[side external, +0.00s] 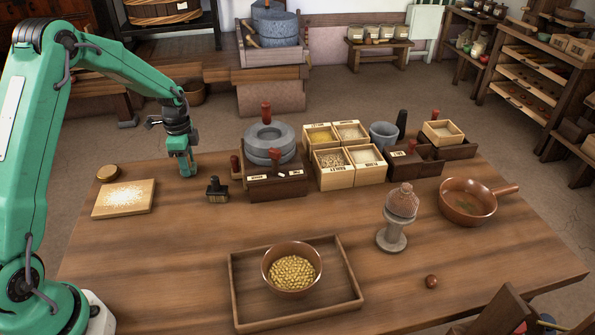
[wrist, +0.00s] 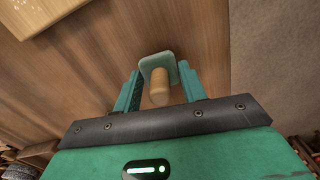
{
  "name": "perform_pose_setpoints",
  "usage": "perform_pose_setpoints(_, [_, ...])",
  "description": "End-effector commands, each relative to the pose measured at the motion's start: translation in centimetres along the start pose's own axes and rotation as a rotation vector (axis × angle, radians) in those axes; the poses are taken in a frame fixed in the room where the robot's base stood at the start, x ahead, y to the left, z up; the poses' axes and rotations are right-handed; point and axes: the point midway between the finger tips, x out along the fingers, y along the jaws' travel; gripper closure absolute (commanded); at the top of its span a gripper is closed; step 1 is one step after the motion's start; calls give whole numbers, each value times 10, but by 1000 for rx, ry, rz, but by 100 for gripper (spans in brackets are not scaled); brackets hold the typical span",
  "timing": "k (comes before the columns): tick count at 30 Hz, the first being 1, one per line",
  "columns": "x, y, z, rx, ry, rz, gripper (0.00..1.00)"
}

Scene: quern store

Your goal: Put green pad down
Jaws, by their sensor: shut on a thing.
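My gripper (side external: 186,167) points down at the back left of the table, just right of the floury board. In the wrist view, its two green fingers (wrist: 160,92) are closed around a tan wooden handle. The handle belongs to the green pad (wrist: 157,62), a small pale green slab showing beyond the fingertips. In the side view I cannot make out the pad apart from the fingers. I cannot tell whether it touches the wooden table (side external: 190,240) or hangs just above it.
A dark stamp-like block (side external: 217,190) and a stone quern (side external: 269,143) stand to the right. A tray (side external: 240,298) with a grain bowl (side external: 291,268) is in front.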

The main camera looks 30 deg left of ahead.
Motion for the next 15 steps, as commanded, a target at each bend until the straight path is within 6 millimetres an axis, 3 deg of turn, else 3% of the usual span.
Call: perform_pose_setpoints(15, [8, 0, 0, 0, 0, 0, 81])
